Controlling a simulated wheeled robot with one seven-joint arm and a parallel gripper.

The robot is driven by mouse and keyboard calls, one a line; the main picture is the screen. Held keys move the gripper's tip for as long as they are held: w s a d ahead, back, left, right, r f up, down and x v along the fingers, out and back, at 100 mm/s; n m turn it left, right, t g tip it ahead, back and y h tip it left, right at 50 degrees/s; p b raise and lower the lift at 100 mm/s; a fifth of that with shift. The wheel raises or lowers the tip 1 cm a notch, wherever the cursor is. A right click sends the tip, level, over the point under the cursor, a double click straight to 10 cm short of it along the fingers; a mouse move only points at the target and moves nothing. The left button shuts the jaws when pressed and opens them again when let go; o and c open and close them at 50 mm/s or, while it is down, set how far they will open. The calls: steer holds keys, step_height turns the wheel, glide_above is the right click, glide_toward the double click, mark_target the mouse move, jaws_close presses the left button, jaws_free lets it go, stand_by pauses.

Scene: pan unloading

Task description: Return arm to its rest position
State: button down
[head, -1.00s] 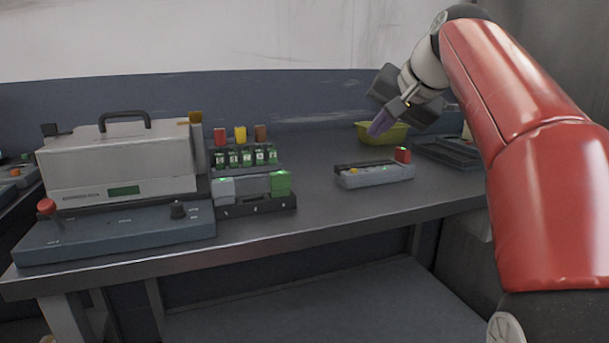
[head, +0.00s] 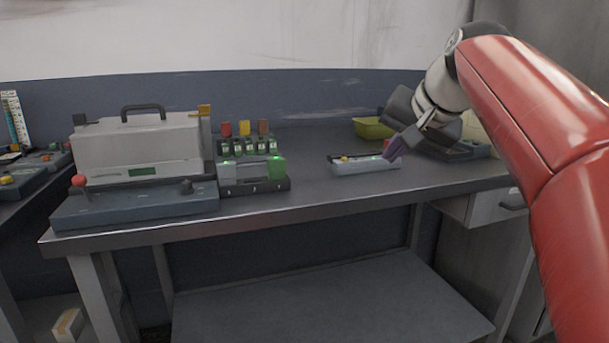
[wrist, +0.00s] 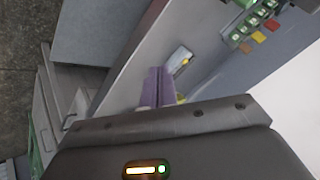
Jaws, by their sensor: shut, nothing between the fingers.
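My gripper (head: 393,148) is above the right part of the workbench (head: 330,196) in the head view, with its purple fingers angled down to the left. It is shut and empty. The purple fingers also show close together in the wrist view (wrist: 157,86). My gripper partly covers a yellow-green bin (head: 372,128) at the back.
A grey machine with a handle (head: 140,148) stands at the bench's left. A dark tray (head: 470,150) lies right of my gripper. The bench front is clear.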

steer(key=s+f+n+g+h, duration=0.2)
steer(key=s+f+n+h, duration=0.1)
steer(key=s+f, duration=2.1)
step_height(320, 180, down, 4)
steer(key=shift+s+f+n, duration=0.15)
steer(key=shift+f+n, duration=0.1)
steer(key=shift+n, duration=0.25)
